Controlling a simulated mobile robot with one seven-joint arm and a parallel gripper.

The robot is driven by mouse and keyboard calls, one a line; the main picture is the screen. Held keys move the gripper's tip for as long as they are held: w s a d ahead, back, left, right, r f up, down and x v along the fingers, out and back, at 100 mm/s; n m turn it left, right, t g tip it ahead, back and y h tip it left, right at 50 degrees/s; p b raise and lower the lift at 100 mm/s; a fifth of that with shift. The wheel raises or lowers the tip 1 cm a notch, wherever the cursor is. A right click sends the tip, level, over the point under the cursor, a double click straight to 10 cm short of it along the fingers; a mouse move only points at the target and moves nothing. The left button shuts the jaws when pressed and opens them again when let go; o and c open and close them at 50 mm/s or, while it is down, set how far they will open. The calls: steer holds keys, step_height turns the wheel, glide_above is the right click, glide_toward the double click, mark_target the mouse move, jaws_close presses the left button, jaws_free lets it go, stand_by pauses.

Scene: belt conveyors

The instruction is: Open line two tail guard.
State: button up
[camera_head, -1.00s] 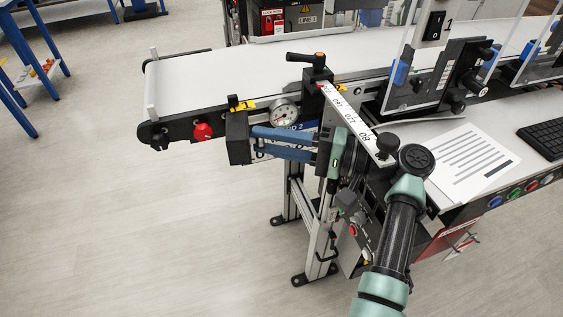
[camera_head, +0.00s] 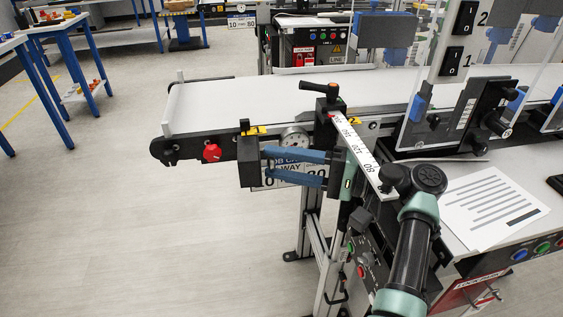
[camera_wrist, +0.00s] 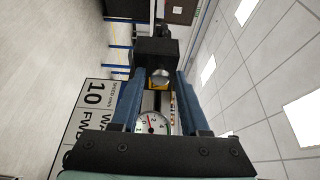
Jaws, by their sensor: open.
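The line two conveyor (camera_head: 290,92) runs across the head view, its tail end at the left with a pale upright plate (camera_head: 174,103) across it; I cannot tell whether this plate is the guard. A black block (camera_head: 249,163) sticks out from the side frame near a yellow tag. My gripper (camera_head: 268,163) is open, its two blue fingers pointing left at this block, with the tips close to it. In the wrist view the black block (camera_wrist: 157,50) and a round silver knob (camera_wrist: 160,77) show between the fingertips (camera_wrist: 160,85). Contact cannot be told.
A red knob (camera_head: 211,153) sits on the side frame left of the block. A round dial gauge (camera_head: 295,138) and a scale bar (camera_head: 358,150) are close to my gripper. Clear guard panels and a paper sheet (camera_head: 492,205) are at the right.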

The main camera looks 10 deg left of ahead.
steer(key=shift+o, duration=0.7)
steer(key=s+d+b, duration=0.1)
steer(key=d+b, duration=0.1)
steer(key=d, duration=1.1)
steer(key=shift+s, duration=0.25)
steer(key=shift+a, duration=0.1)
